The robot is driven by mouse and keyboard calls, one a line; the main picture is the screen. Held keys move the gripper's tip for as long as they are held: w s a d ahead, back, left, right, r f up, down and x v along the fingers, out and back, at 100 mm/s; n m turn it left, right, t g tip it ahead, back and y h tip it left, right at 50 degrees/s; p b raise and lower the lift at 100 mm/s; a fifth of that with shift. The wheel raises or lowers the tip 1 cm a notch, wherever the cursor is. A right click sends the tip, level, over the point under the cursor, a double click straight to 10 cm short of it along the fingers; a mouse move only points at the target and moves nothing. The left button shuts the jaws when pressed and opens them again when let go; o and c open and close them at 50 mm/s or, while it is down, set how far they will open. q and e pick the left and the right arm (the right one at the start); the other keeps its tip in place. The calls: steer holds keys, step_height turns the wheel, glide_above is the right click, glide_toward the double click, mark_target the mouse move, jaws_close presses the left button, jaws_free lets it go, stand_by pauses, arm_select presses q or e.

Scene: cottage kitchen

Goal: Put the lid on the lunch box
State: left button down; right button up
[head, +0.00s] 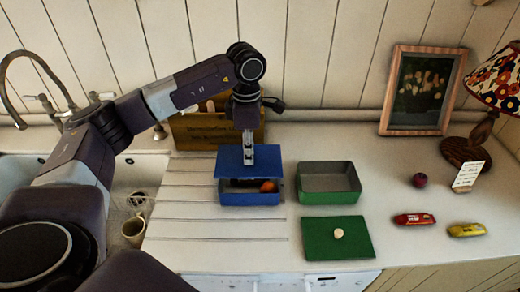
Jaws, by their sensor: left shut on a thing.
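A blue lunch box (250,198) stands on the counter. An orange thing (267,187) shows inside it. My left gripper (248,158) points down and is shut on the blue lid (229,166). The lid is held flat above the back of the blue box, with a dark gap showing between them at the front. The fingertips hide the middle of the lid. My right gripper is not in view.
An open green box (330,195) stands right of the blue one. A green lid (315,242) with a pale round thing (338,233) lies in front. Red (413,219) and yellow (467,230) packets and a dark red fruit (420,180) lie right. The sink (150,178) is left.

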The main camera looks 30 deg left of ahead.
arm_select(q)
steer(key=shift+s+f+b, duration=0.15)
steer(key=shift+f+b, duration=0.3)
steer(key=shift+f, duration=0.4)
steer(key=f, duration=0.1)
steer(key=f+b, duration=0.1)
steer(key=shift+w+a+f+b, duration=0.1)
steer(key=shift+w+f+b, duration=0.1)
steer(key=shift+f+b, duration=0.15)
steer(key=shift+s+f, duration=0.1)
steer(key=shift+f, duration=0.45)
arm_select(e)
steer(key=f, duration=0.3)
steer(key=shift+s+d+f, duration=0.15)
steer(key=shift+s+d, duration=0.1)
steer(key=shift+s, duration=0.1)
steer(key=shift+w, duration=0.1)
arm_select(q)
steer(key=shift+b, duration=0.45)
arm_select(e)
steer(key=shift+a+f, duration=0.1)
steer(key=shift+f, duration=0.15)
arm_select(q)
steer(key=shift+f+b, duration=0.45)
steer(key=shift+f, duration=0.15)
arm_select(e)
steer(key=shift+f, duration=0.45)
arm_select(q)
steer(key=c, duration=2.1)
jaws_free()
